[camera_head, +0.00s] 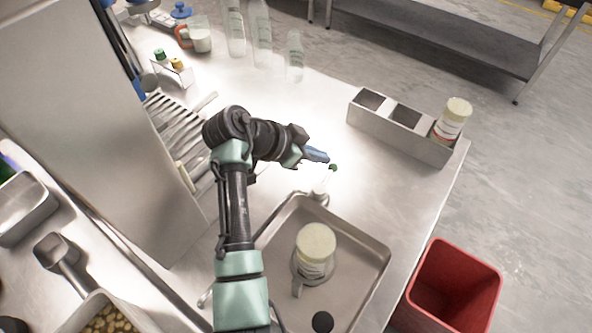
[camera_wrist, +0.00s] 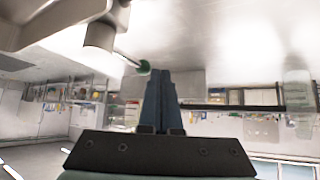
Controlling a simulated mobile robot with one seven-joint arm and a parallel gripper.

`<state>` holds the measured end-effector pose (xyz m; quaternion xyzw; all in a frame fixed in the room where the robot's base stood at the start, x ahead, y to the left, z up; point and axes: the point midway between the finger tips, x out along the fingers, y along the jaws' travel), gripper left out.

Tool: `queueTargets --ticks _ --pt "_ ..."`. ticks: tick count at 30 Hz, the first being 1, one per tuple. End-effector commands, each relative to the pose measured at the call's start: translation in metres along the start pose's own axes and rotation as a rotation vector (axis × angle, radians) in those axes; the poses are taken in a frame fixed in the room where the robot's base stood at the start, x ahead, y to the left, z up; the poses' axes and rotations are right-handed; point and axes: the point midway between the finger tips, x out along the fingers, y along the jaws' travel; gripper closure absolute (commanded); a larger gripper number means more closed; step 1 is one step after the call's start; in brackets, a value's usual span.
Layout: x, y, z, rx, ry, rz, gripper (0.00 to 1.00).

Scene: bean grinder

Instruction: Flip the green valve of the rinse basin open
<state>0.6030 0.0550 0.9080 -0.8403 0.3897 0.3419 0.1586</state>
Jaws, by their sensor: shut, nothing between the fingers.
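The green valve knob (camera_head: 333,168) sits on the tap at the back edge of the rinse basin (camera_head: 378,262). In the wrist view the green knob (camera_wrist: 144,67) is at the end of a thin lever coming from a metal tap body (camera_wrist: 99,38). My gripper (camera_head: 322,156) is shut and empty, its blue fingers just above and left of the knob in the head view. In the wrist view the shut fingertips (camera_wrist: 160,74) are just right of the knob. I cannot tell whether they touch it.
A lidded jar (camera_head: 315,250) stands in the basin. A metal three-slot holder (camera_head: 385,125) with a jar (camera_head: 452,118) is at the right. Glass bottles (camera_head: 262,40) stand at the back. A red bin (camera_head: 450,285) is beside the table. The counter between the tap and the holder is clear.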

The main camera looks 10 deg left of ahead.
Motion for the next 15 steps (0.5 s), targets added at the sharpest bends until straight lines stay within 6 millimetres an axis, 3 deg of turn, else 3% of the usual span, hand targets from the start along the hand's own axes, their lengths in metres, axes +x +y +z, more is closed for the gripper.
queueTargets --ticks 9,15 --pt "-0.052 -0.001 0.000 -0.001 0.001 -0.002 1.00" --pt "-0.066 0.000 0.000 -0.001 0.000 -0.001 1.00"
